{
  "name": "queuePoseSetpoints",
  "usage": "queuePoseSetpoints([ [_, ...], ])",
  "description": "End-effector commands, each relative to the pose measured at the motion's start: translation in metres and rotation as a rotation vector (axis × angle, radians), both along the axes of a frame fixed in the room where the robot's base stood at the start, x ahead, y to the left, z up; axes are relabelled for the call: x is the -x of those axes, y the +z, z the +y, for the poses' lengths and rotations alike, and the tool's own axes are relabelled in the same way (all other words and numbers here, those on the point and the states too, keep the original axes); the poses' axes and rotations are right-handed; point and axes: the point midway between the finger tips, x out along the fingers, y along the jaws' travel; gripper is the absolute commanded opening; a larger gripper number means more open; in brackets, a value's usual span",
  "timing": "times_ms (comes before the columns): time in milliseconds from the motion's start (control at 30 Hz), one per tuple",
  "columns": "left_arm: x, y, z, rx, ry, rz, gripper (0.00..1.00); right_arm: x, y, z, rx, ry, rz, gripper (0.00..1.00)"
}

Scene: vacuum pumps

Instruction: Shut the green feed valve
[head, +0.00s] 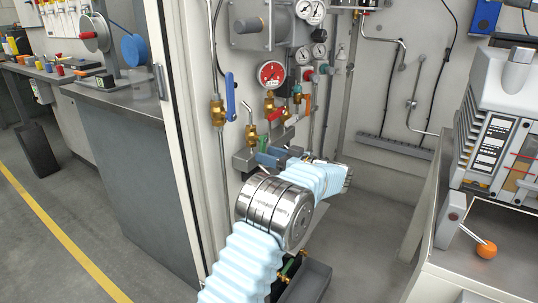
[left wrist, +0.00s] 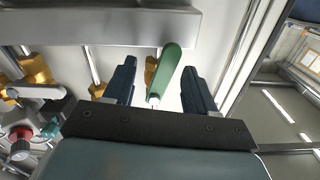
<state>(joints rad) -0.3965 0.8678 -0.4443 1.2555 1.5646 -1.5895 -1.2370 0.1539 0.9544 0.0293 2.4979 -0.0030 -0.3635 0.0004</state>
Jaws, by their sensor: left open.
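The green valve handle (left wrist: 168,68) shows in the left wrist view as a rounded lever on a thin metal stem. It lies slantwise between the two fingers of my left gripper (left wrist: 158,85). The fingers are apart, with clear space on both sides of the handle, and I see no contact. In the head view my left gripper (head: 274,158) is in front of the grey manifold on the pump panel, and my own arm and gripper hide part of the valves there. My right gripper is not in view.
A blue lever (head: 230,96), a red gauge (head: 271,74) and brass fittings crowd the panel around my gripper. A bench with a white machine (head: 505,85) and an orange knob (head: 486,249) stands at the right. Open floor (head: 365,235) lies between.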

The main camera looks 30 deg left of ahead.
Motion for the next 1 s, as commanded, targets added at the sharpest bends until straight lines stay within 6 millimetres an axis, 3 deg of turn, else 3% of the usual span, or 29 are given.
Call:
queuePoseSetpoints([
  [233, 0.000, 0.001, -0.005, 0.000, -0.001, 0.001, 0.56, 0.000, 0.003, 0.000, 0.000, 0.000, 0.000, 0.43],
  [733, 0.004, 0.001, -0.054, 0.000, -0.001, 0.001, 0.56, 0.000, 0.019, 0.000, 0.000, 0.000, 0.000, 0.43],
  [1000, 0.005, 0.000, -0.060, 0.000, 0.000, 0.000, 0.56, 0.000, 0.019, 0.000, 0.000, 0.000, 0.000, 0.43],
])
